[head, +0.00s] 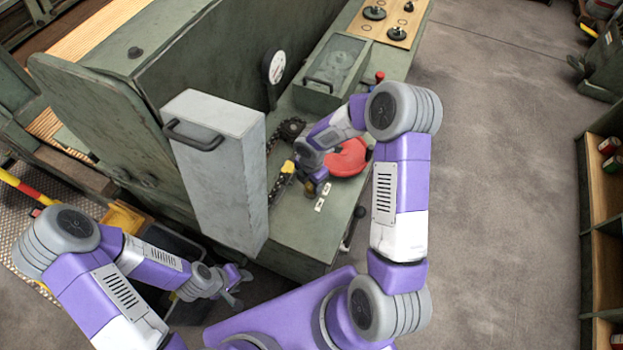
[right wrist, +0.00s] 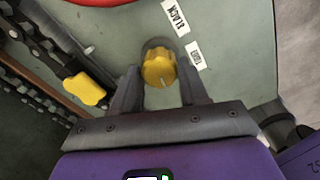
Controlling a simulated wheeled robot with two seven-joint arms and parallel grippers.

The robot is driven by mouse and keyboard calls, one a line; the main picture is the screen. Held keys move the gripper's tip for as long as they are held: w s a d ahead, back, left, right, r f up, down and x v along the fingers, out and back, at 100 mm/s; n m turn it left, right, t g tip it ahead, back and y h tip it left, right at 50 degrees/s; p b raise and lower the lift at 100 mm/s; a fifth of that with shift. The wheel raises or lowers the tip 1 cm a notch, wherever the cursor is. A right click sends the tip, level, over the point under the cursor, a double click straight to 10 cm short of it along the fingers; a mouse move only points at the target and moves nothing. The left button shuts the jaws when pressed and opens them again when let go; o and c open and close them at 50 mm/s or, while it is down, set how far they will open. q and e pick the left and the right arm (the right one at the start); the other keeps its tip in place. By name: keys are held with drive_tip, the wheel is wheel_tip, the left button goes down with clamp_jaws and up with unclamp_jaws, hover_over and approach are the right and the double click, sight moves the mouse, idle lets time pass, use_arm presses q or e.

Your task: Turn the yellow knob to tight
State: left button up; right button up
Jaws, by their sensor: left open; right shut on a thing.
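The yellow knob (right wrist: 158,68) sits on a green panel, between the two fingers of my right gripper (right wrist: 160,80). The fingers are shut on it, one on each side. A small pale mark shows on the knob, on the side towards my gripper. A TIGHT label (right wrist: 195,56) lies right of the knob and a SLACK label (right wrist: 176,17) above it. In the head view my right gripper (head: 310,186) is down at the green bench, beside the two white labels. My left gripper (head: 237,284) is open and empty, low in front of the machine.
A chain (right wrist: 35,85) with a yellow piece (right wrist: 86,90) runs left of the knob. A red round part (head: 347,158) lies just behind my right gripper. A tall grey box (head: 222,165) with a handle stands between my arms.

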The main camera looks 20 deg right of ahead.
drive_tip(key=shift+n+p, duration=0.45)
drive_tip(key=shift+n, duration=0.55)
drive_tip(key=o, duration=1.1)
drive_tip(key=shift+c, duration=0.2)
drive_tip(key=shift+r, duration=0.1)
wheel_tip(320, 180, up, 7)
drive_tip(key=shift+r+p, duration=0.2)
drive_tip(key=shift+p, duration=0.45)
